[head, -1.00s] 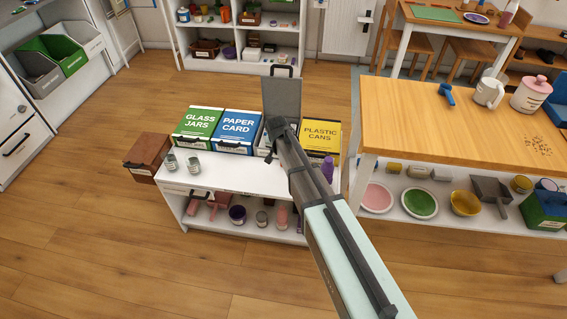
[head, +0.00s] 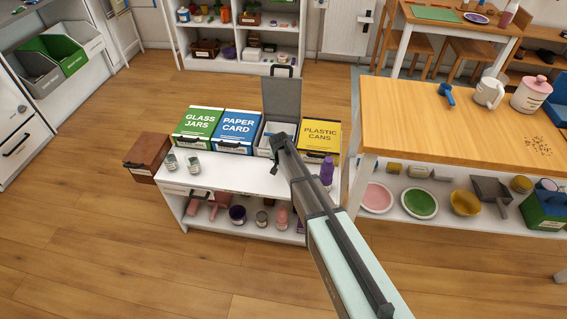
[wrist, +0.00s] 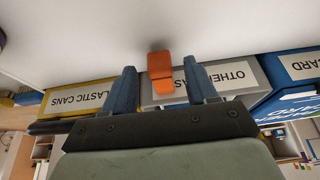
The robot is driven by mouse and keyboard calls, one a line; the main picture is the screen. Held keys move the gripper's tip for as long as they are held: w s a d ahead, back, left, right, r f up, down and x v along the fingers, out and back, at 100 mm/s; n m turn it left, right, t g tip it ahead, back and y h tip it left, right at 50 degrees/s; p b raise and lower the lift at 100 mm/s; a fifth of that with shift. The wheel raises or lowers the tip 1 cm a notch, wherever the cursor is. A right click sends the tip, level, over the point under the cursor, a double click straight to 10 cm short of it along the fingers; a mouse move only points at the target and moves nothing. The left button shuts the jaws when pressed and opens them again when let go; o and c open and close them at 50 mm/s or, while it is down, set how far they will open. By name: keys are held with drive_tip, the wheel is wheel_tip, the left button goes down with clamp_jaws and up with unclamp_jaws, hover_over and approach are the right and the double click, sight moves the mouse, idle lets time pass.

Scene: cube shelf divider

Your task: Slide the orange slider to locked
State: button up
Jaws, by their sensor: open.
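The orange slider (wrist: 161,82) shows in the wrist view at the front of the grey bin (wrist: 225,80) labelled "OTHE…", the rest of its label being covered. My gripper (wrist: 159,66) is open, with one blue finger on each side of the slider and a visible gap on both sides. I cannot tell whether the fingers are level with it in depth. In the head view my gripper (head: 277,146) is in front of the grey bin (head: 266,132), whose lid (head: 281,98) stands up. The slider is hidden there behind my arm.
A yellow plastic cans bin (head: 320,135) and a blue paper card bin (head: 237,125) flank the grey bin. A green glass jars bin (head: 198,122) stands at the left. A purple bottle (head: 327,171) and two small jars (head: 181,161) stand on the white shelf top (head: 235,178).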

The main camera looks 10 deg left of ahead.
drive_tip(key=shift+x, duration=0.9)
drive_tip(key=shift+c, duration=0.2)
clamp_jaws()
